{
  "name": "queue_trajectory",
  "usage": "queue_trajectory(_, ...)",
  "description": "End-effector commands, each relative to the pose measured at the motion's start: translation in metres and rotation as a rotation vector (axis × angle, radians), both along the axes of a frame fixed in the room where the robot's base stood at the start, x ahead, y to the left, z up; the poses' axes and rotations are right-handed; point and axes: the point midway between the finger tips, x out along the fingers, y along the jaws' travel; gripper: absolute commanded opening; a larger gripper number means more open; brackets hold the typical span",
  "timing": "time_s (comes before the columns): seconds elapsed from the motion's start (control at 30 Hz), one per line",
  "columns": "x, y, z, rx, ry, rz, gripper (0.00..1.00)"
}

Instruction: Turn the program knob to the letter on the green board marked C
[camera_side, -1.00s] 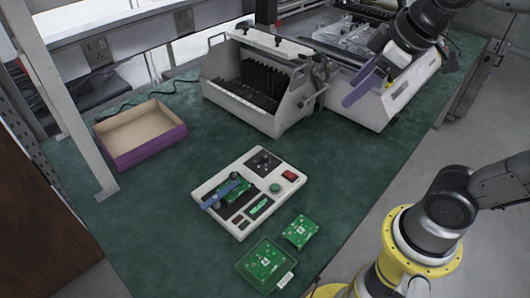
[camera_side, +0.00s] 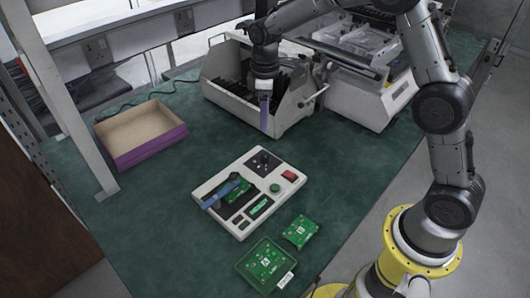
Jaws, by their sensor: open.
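The program knob (camera_side: 263,159) is a small dark knob on a black square plate at the back of the white control box (camera_side: 213,186). Its pointer direction and any letters around it are too small to read. Green boards show in several places: one in the box (camera_side: 237,187), one loose on the mat (camera_side: 299,231), and one in a tray (camera_side: 265,263). I cannot read a C on any of them. My gripper (camera_side: 265,124) points down with bluish fingers, in the air behind the knob and in front of the grey rack. It holds nothing that I can see.
The grey slotted rack (camera_side: 232,101) stands close behind my gripper, with a white machine (camera_side: 365,101) to its right. A purple-sided open box (camera_side: 151,151) is at left. A red button (camera_side: 290,176) and a green button (camera_side: 275,188) sit beside the knob. The mat (camera_side: 150,225) is clear at left.

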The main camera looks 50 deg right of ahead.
Motion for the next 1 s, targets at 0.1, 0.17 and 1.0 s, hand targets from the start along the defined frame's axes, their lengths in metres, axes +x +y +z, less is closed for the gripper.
queue_trajectory(0.1,-0.001,0.000,-0.010,0.000,0.009,0.000,0.64)
queue_trajectory(0.17,-0.001,0.000,-0.016,0.000,0.009,0.000,0.64)
queue_trajectory(1.0,-0.001,0.000,-0.139,0.001,0.006,-0.001,0.64)
